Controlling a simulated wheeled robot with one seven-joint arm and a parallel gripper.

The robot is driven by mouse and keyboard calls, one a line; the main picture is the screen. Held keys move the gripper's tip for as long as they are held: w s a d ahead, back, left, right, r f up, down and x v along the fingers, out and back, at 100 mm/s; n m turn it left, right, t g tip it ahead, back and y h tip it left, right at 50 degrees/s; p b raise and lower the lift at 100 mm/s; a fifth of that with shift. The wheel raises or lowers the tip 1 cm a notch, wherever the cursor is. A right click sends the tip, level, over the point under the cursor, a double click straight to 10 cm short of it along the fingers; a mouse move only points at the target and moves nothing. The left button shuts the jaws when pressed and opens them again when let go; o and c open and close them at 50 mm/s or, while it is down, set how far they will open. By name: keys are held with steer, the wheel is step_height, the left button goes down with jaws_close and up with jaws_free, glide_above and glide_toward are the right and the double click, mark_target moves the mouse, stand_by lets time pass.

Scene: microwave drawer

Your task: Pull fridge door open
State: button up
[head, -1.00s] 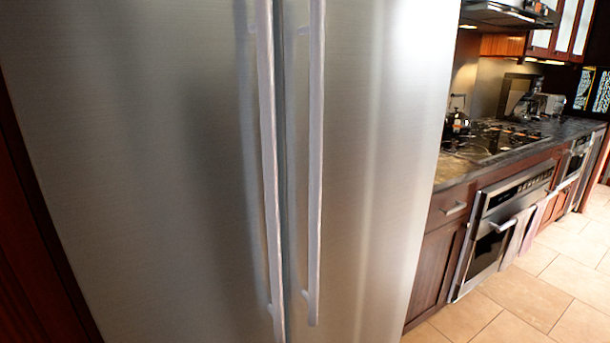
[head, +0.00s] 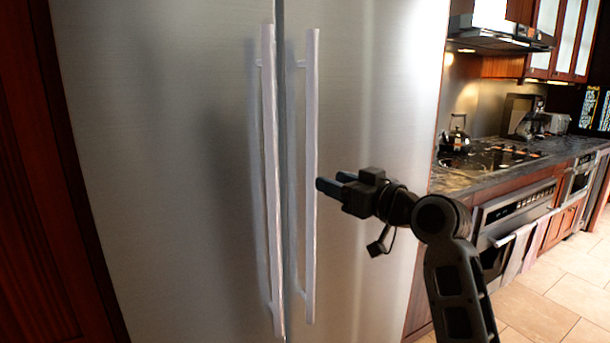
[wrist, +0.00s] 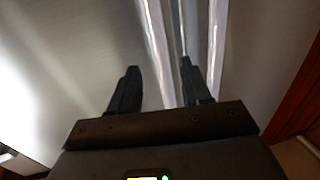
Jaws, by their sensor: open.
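The steel fridge has two closed doors, a left door (head: 170,150) and a right door (head: 380,110), each with a long upright bar handle beside the centre seam. In the head view, my gripper (head: 328,187) is just right of the right handle (head: 311,130), its fingers pointing left toward it. The left handle (head: 269,130) stands beyond. In the wrist view, my gripper (wrist: 158,88) is open, and one bar handle (wrist: 158,45) shows between the lines of its two fingers. The other bar (wrist: 217,45) lies to the right. I cannot tell whether the fingers touch a bar.
Right of the fridge runs a counter (head: 460,180) with a cooktop and kettle (head: 455,138). An oven (head: 515,210) with hanging towels is below. A dark wood panel (head: 50,200) flanks the fridge on the left. Tiled floor (head: 560,280) is open at the lower right.

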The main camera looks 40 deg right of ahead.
mark_target(315, 174)
steer(key=shift+w+r, duration=0.25)
steer(key=shift+w, duration=0.35)
steer(key=w, duration=0.2)
steer(key=w+p, duration=0.1)
steer(key=w, duration=0.3)
steer(key=shift+w+d+f, duration=0.1)
steer(key=shift+w+d, duration=0.25)
jaws_close()
